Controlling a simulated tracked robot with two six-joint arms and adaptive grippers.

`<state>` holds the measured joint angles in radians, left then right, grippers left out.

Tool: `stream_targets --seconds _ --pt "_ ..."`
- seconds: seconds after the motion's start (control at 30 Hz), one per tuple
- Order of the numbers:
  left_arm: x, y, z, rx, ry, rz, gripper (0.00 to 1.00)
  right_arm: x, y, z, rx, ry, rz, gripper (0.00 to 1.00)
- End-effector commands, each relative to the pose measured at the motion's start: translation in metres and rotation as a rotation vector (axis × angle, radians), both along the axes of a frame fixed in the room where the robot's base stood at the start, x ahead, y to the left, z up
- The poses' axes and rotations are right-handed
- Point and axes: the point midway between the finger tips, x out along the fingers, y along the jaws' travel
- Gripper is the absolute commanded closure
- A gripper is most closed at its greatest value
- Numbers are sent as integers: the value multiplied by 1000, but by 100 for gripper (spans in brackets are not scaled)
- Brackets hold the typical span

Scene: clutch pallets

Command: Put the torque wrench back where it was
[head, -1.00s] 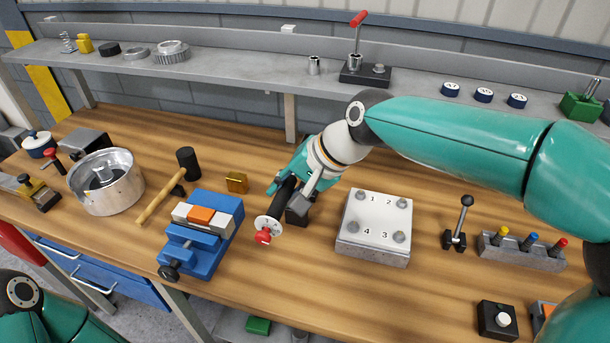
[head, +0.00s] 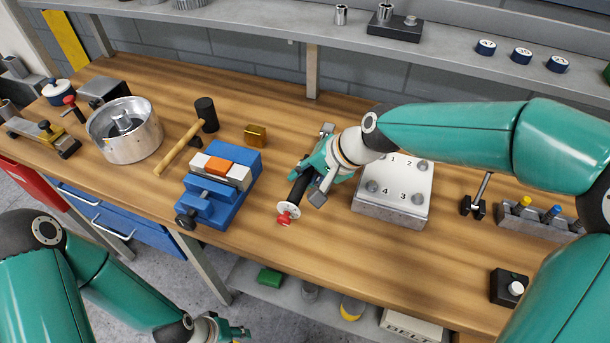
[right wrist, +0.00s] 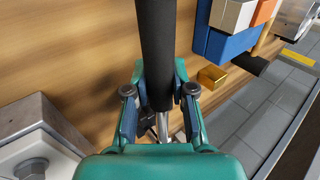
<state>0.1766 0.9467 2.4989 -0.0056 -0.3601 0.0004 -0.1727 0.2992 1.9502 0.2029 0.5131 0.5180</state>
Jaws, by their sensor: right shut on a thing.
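The torque wrench (head: 298,189) has a black handle with a pale dial and red knob at its near end. My right gripper (head: 322,182) is shut on it, over the bench between the blue vise (head: 207,205) and the numbered plate (head: 410,175). Metal at the wrench's far end shows behind the gripper. In the right wrist view the black handle (right wrist: 156,50) runs between the two fingers. Whether the wrench touches the bench is unclear. My left gripper (head: 228,330) is low at the bottom edge, away from the bench top; its jaws are too small to read.
A brass block (head: 255,135) and a mallet (head: 190,137) lie left of my right gripper. A metal pot (head: 124,130) stands further left. A lever (head: 478,195) and a peg rack (head: 540,218) are at right. The back shelf holds a dark block (head: 395,25). Bench in front of the wrench is clear.

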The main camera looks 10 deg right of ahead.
Motion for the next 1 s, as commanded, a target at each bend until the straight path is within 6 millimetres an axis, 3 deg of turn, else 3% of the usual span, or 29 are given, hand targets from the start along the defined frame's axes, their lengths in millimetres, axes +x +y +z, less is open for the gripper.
stream_targets --seconds 0.67,0.7,0.8,1.0 --pt "0 0 -11 0 0 0 60 1 0 -10 1 -7 -1 100" --pt "0 0 -10 0 0 0 60 0 0 -11 0 0 -1 71" --pt "0 0 -10 0 0 0 60 0 0 -11 0 -1 -1 55" --pt "0 0 -10 0 0 0 60 0 0 -11 0 -1 -1 51"
